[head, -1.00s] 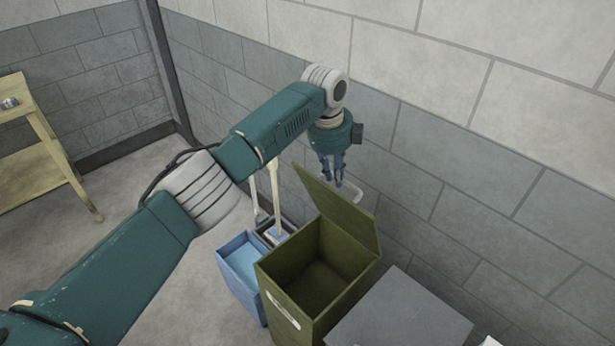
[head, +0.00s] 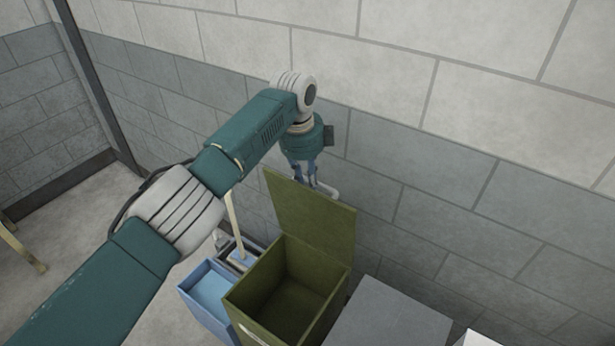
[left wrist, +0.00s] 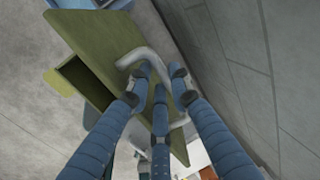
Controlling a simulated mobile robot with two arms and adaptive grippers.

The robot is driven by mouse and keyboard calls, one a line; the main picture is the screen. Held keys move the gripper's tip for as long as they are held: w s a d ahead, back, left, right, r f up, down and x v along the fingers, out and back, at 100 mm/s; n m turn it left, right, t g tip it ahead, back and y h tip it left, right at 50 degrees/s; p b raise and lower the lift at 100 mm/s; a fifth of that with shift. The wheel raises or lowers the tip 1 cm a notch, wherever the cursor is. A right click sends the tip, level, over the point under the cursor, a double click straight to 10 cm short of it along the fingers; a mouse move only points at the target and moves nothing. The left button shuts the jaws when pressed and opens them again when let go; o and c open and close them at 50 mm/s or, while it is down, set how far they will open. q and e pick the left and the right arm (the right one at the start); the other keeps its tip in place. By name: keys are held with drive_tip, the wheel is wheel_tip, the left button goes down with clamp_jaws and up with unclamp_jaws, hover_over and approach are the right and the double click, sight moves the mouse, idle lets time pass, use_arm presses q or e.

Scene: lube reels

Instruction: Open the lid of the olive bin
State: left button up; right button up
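The olive bin (head: 262,318) stands near the wall, with its dark inside showing from above. Its lid (head: 312,217) is raised and stands up at the bin's wall side, so the bin is open. A pale grey bar handle (head: 329,192) is on the lid's outer side, partly hidden in the head view. My left gripper (head: 313,184) is behind the top of the lid, at this handle. In the left wrist view its blue fingers (left wrist: 160,85) close in around the handle (left wrist: 148,57), against the olive lid (left wrist: 95,30). My right gripper is not in view.
A blue bin (head: 200,298) stands left of the olive bin, with a mop-like tool (head: 236,225) behind it. A grey flat-topped box (head: 390,318) stands close on the right. The block wall (head: 440,150) is just behind my left gripper.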

use_arm(q)
drive_tip(key=o, duration=0.3)
drive_tip(key=shift+f, duration=0.35)
drive_tip(key=shift+w+d+r, duration=0.1)
drive_tip(key=shift+w+r, duration=0.05)
wheel_tip(320, 180, up, 12)
drive_tip(key=s+a, duration=0.1)
drive_tip(key=shift+s+a+f, duration=0.15)
drive_tip(key=shift+s+f, duration=0.1)
drive_tip(key=shift+s, duration=0.15)
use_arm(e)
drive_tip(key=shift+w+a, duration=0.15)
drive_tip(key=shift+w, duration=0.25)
use_arm(q)
drive_tip(key=shift+s+f, duration=0.1)
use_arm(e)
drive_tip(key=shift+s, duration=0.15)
